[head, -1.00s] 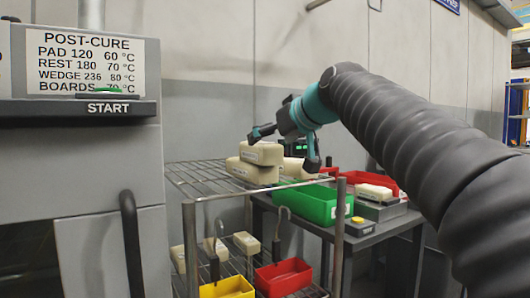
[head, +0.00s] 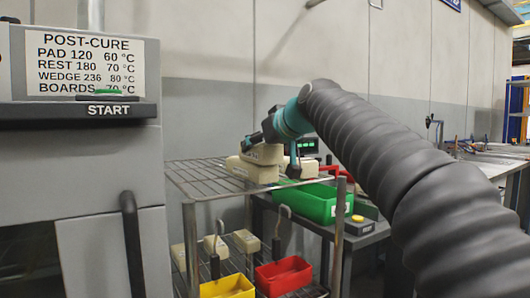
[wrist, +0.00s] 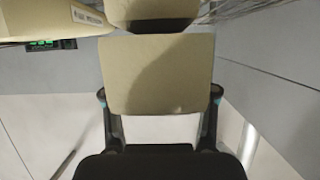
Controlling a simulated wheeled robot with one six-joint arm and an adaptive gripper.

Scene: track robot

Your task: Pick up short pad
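Cream pads lie stacked at the back of the wire rack. An upper pad (head: 263,154) rests on a lower pad (head: 250,171), and more cream shows behind them. My gripper (head: 272,155) is down at the stack, one finger at each end of the upper pad. In the wrist view a plain cream pad (wrist: 157,72) lies between my two fingertips (wrist: 159,97), which are at its side edges. I cannot tell whether they press on it. Another pad (wrist: 150,10) lies beyond it, and a labelled pad (wrist: 60,18) is at upper left. Which pad is the short one is not readable.
The post-cure oven (head: 80,140) stands at left. A grey wall is close behind. A workbench (head: 490,160) is at right.

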